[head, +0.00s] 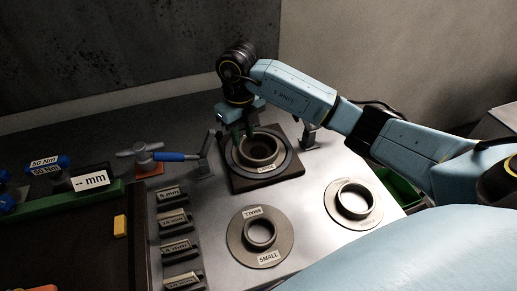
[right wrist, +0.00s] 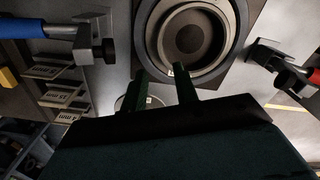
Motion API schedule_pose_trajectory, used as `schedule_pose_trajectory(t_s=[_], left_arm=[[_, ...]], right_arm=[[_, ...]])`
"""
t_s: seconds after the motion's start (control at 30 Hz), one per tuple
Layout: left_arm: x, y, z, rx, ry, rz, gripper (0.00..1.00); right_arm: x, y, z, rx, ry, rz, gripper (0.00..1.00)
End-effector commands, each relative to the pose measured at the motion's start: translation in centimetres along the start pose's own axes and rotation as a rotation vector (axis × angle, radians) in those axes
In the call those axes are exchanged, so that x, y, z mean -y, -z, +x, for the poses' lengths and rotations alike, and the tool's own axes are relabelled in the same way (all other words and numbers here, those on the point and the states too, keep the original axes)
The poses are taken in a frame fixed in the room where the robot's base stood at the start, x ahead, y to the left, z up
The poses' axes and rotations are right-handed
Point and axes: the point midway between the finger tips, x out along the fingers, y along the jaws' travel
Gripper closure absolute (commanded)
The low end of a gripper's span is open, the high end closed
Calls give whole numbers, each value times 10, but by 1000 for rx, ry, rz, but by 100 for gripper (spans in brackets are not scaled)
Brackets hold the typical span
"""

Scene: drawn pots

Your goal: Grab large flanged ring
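The largest flanged ring (head: 278,164) sits on a dark square plate (head: 292,174) at the back middle; its front label is too small to read. It also shows in the right wrist view (right wrist: 222,62), partly cut off at the top. My right gripper (head: 244,131) is over the ring's back-left side. In the right wrist view its two fingers (right wrist: 162,76) stand apart, with one fingertip overlapping the ring's rim in the picture. I cannot tell whether they touch. Nothing shows held. My left gripper is out of view.
A flanged ring marked SMALL (head: 240,256) lies in front, and another flanged ring (head: 368,212) lies to the right. A clamp with a blue handle (head: 172,156) stands left of the plate. Several labelled dark blocks (head: 174,222) line the left. A green bin (head: 400,190) is at the right.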

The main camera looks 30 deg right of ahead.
Motion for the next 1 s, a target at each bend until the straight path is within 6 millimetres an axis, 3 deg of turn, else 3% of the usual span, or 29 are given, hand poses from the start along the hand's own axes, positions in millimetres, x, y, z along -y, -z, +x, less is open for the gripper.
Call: schedule_pose_trajectory(t_s=[0.6,0.9,1.0], left_arm=[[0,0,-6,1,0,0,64],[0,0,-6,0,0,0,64],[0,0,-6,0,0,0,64]], right_arm=[[3,-1,71,0,-3,-1,70],[3,-1,75,2,-2,-2,70],[3,-1,75,2,-2,-2,84]])
